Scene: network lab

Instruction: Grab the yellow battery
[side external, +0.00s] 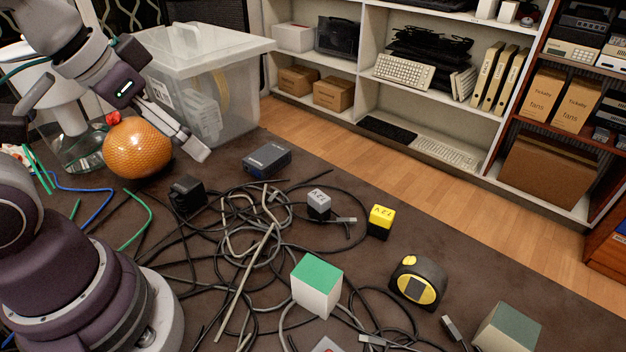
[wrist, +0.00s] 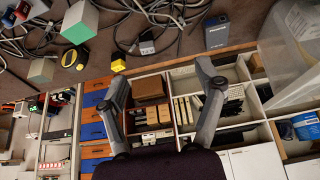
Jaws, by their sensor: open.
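My gripper (side external: 196,146) is at the upper left, raised beside the orange ball and in front of the clear bin, far from the battery. In the wrist view my gripper (wrist: 161,74) has its fingers spread wide with nothing between them.
A grey 12V block (side external: 318,204) stands left of the battery, among tangled cables (side external: 250,240). A black and yellow tape measure (side external: 418,282) and a green-topped white box (side external: 317,285) are nearer the camera. An orange ball (side external: 138,148) and clear bin (side external: 215,80) crowd my gripper.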

